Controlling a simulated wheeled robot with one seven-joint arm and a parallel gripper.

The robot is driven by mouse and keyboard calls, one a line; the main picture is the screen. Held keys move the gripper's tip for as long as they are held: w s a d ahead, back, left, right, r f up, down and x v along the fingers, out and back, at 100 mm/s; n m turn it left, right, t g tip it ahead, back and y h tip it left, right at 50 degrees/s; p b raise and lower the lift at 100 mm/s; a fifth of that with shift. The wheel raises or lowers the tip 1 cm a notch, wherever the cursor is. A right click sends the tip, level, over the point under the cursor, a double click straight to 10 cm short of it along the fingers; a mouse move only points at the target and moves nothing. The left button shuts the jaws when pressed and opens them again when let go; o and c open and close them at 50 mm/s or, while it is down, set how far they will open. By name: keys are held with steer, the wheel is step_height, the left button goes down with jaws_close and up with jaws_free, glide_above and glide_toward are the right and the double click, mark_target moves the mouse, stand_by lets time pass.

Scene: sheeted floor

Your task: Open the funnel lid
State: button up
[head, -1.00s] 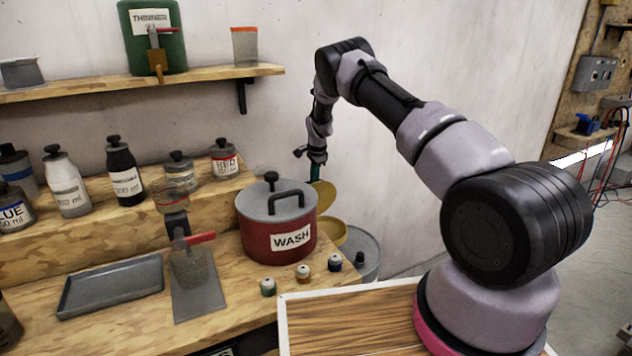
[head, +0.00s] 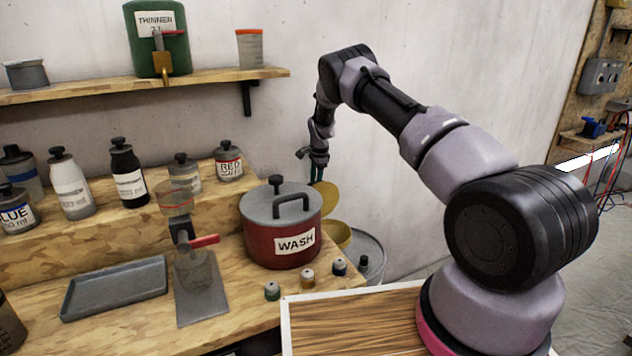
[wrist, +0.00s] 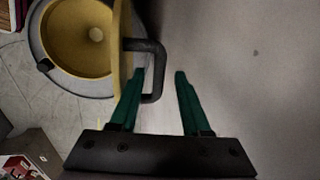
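The yellow funnel (head: 337,235) sits on a grey drum (head: 367,250) behind the red pot; in the wrist view its bowl (wrist: 72,45) is uncovered. The round yellow lid (head: 327,197) stands raised, roughly upright, at the funnel's edge; the wrist view shows it nearly edge-on (wrist: 121,50). A dark bar handle (wrist: 158,65) sticks out from its face. My gripper (wrist: 160,73) has its two green fingers apart. The left fingertip overlaps the handle's loop and the handle bar shows between the fingers; contact cannot be told. The gripper is small beside the lid in the head view (head: 317,172).
The red WASH pot (head: 283,250) stands in front of the funnel, with small capped bottles (head: 307,279) beside it. A wall shelf (head: 215,77) is to the upper left. Bare wall (wrist: 250,70) lies right of the fingers.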

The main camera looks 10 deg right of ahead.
steer(key=shift+r, duration=0.1)
step_height(320, 180, up, 10)
steer(key=s, duration=0.2)
steer(key=shift+d+r, duration=0.2)
steer(key=shift+d, duration=0.15)
